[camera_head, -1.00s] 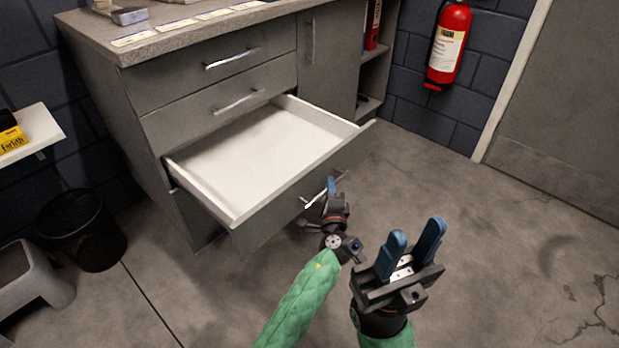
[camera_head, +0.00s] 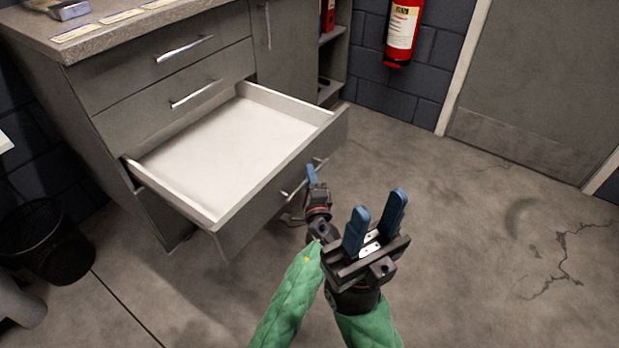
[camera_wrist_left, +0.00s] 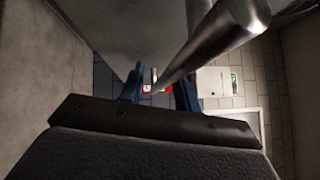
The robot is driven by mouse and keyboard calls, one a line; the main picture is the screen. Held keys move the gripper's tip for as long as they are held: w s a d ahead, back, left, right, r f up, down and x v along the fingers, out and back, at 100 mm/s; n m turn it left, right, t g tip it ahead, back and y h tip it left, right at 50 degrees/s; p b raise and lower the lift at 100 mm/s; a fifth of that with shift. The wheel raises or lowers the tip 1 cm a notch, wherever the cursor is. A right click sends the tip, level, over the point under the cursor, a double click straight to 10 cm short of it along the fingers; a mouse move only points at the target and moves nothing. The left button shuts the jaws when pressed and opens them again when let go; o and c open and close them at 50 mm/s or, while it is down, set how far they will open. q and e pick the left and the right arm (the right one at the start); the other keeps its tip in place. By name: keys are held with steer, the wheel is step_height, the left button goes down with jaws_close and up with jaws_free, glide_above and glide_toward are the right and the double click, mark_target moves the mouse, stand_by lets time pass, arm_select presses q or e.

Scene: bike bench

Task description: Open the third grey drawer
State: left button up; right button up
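The third grey drawer (camera_head: 262,212) stands pulled well out of the cabinet, and its white inside (camera_head: 225,150) is empty. Its metal handle (camera_head: 291,192) is on the front face, partly hidden by my left gripper. In the left wrist view, the handle bar (camera_wrist_left: 215,42) runs from the upper right down between the two blue fingers (camera_wrist_left: 160,84). My right gripper (camera_head: 376,222) is open and empty, to the right of the drawer and apart from it.
Two shut drawers are above, with handles (camera_head: 185,48) and (camera_head: 196,94). A dark bin (camera_head: 45,245) stands at the left. A fire extinguisher (camera_head: 402,30) hangs on the back wall. The floor (camera_head: 480,220) at the right is clear.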

arm_select(q)
steer(key=shift+s, duration=0.1)
steer(key=s+f, duration=0.1)
steer(key=s, duration=0.6)
steer(key=shift+s+d+p, duration=0.25)
steer(key=shift+d+p, duration=0.05)
steer(key=shift+d, duration=0.15)
